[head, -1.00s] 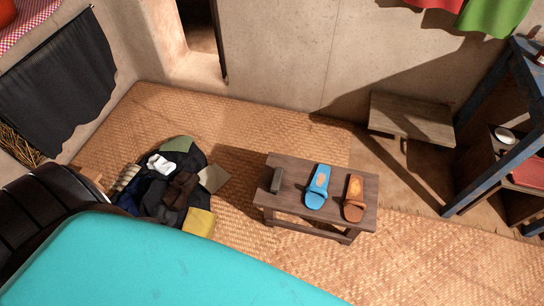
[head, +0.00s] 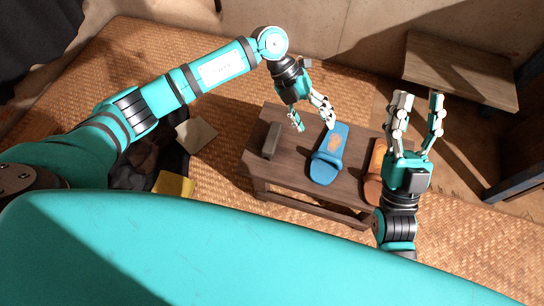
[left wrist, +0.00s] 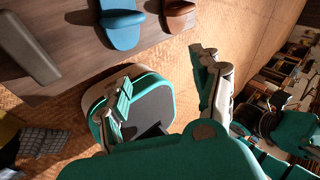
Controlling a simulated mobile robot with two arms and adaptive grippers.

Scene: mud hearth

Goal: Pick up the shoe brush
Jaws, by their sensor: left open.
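The shoe brush looks like a small grey-brown block (head: 271,140) lying on the left end of a low wooden bench (head: 300,182). In the left wrist view the block (left wrist: 28,50) is at the upper left, outside the fingers. My left gripper (head: 314,124) is open and empty, pointing down over the bench, to the right of the block and near a blue sandal (head: 327,157). Its fingers also show in the left wrist view (left wrist: 165,72). My right gripper (head: 419,104) is open and empty, fingers up, in front of the bench's right end.
A brown sandal (head: 373,178) lies on the bench, partly hidden by my right gripper. A low wooden stool or table (head: 460,70) stands at the back right. A yellow cloth (head: 173,185) and dark clothes lie on the woven mat to the left. Mat behind the bench is clear.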

